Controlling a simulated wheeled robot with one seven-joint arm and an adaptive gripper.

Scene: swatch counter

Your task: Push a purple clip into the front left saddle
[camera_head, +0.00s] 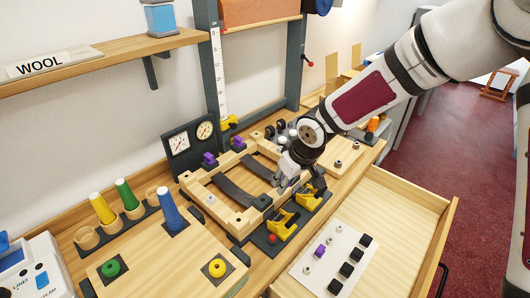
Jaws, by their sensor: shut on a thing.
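My gripper (281,184) points down over the front part of the light wooden frame (228,212). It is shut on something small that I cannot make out. One purple clip (320,251) is on the white board at the front right. Two more purple pieces, one (209,159) at the frame's back left and one (238,143) further right, are by the back of the frame. A dark block (262,202) is at the frame's front edge, close to my gripper. I cannot tell which part is the front left saddle.
Yellow clamps (283,226) stand just in front of the frame. Coloured cones (172,211) stand at left. A gauge panel (190,144) rises behind the frame.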

